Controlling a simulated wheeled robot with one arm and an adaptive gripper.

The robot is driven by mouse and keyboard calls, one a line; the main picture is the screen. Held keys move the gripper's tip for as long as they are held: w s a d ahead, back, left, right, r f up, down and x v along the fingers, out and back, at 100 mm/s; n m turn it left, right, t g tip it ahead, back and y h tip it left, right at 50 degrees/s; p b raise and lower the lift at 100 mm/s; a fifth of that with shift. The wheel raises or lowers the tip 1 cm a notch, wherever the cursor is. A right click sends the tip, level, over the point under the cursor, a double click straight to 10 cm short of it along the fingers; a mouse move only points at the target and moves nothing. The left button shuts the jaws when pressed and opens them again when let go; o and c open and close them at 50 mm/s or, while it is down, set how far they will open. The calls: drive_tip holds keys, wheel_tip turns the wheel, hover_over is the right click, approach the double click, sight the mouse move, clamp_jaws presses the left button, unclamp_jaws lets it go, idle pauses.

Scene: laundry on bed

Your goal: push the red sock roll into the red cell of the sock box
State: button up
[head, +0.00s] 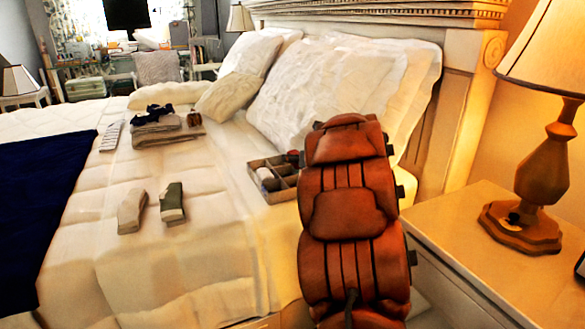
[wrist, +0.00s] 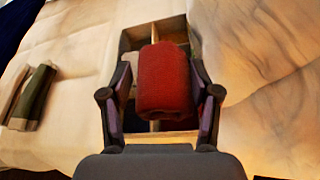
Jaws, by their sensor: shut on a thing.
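The red sock roll (wrist: 163,80) is between the two fingers of my gripper (wrist: 161,95) in the wrist view, and the gripper is shut on it. The roll stands out over the sock box (wrist: 133,39), a box with dividers on the bed. In the head view the sock box (head: 257,164) is partly hidden behind my arm. A bit of red (head: 292,153) shows at its right edge. A pale roll (head: 266,175) lies in one of its cells.
Two rolled or folded socks, one beige (head: 131,211) and one green-grey (head: 172,203), lie on the bed left of the box. Folded clothes (head: 158,130) lie farther back. Pillows (head: 310,95) stand behind the box. A nightstand (head: 490,245) with a lamp (head: 535,180) is at right.

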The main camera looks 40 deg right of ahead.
sight(297, 170)
drive_tip(key=shift+d, duration=0.15)
drive_tip(key=shift+w, duration=0.1)
drive_tip(key=shift+b, duration=0.4)
drive_tip(key=shift+f+b, duration=2)
drive_tip(key=shift+b, duration=0.05)
drive_tip(key=shift+f+b, duration=0.45)
drive_tip(key=shift+r, duration=0.15)
drive_tip(key=o, duration=1)
drive_tip(key=shift+s, duration=0.2)
